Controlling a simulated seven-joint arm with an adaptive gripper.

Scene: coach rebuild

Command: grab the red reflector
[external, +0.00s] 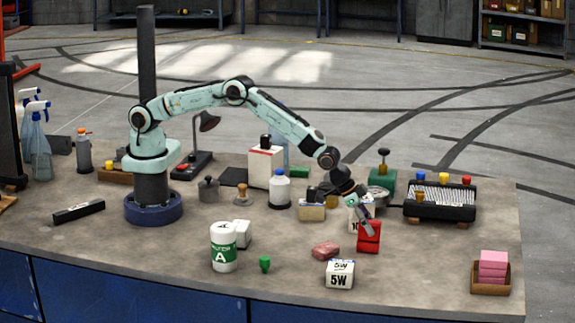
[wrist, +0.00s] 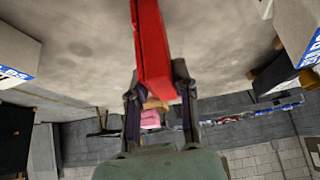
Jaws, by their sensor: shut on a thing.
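The red reflector (external: 370,240) is a red block on the right half of the bench, in front of a white box. In the wrist view the red reflector (wrist: 152,45) is a long red slab running up from between the fingers. My gripper (external: 365,222) points down at it, and the wrist view shows my gripper (wrist: 158,85) with one finger on each side, shut on it. I cannot tell whether the reflector is clear of the bench. The fingers hide part of it.
A white 5W box (external: 340,274) and a pinkish-red lump (external: 326,251) lie in front and left. A black rack (external: 440,201) with coloured knobs stands to the right. Pink blocks (external: 493,266) sit in a tray at the right edge. The bench between is clear.

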